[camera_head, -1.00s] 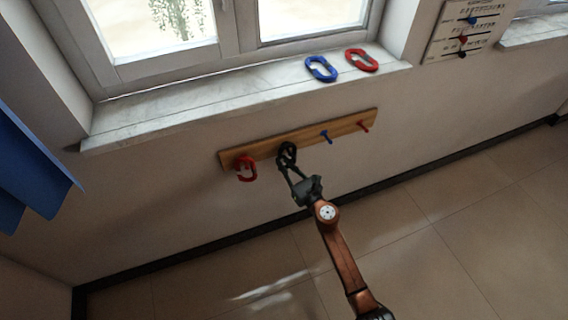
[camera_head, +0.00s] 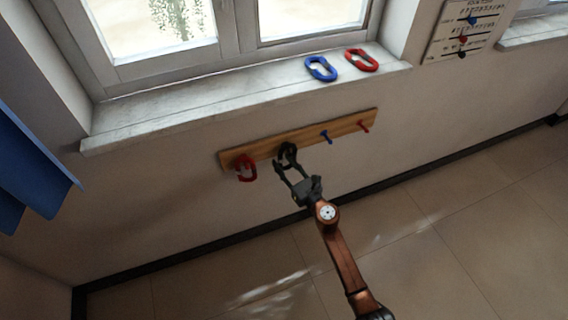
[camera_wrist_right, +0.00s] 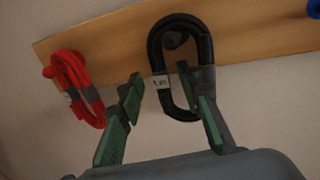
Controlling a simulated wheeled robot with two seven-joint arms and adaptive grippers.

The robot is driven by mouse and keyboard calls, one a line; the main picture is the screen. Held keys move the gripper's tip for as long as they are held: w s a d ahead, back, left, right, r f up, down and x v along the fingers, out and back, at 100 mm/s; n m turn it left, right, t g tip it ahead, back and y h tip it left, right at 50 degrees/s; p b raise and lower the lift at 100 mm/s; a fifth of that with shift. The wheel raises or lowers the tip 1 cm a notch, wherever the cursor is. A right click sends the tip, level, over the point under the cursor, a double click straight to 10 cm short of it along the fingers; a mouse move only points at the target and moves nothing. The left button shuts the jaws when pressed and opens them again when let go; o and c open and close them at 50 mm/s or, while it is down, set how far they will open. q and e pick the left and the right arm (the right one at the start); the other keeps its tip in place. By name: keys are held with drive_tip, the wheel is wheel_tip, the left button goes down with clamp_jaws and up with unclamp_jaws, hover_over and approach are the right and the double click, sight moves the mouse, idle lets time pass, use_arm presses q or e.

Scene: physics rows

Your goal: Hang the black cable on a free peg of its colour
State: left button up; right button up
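The black cable (camera_wrist_right: 153,70) is a coiled loop with a white label. It hangs around a dark peg (camera_wrist_right: 174,41) on the wooden peg rail; it also shows in the head view (camera_head: 281,156). My right gripper (camera_head: 291,168) is open just below and in front of the cable. In the right wrist view its fingers are spread, the left one clear of the cable and the right one overlapping its right side; whether that finger touches it I cannot tell. My left gripper is not in view.
The wooden rail (camera_head: 303,137) also has a red cable (camera_head: 246,170) hanging at its left end, a bare blue peg (camera_head: 326,136) and a bare red peg (camera_head: 364,126). A blue cable (camera_head: 321,69) and another red cable (camera_head: 362,60) lie on the windowsill (camera_head: 200,104) above.

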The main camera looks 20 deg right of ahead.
drive_tip(key=v, duration=1.2)
drive_tip(key=shift+r, duration=0.1)
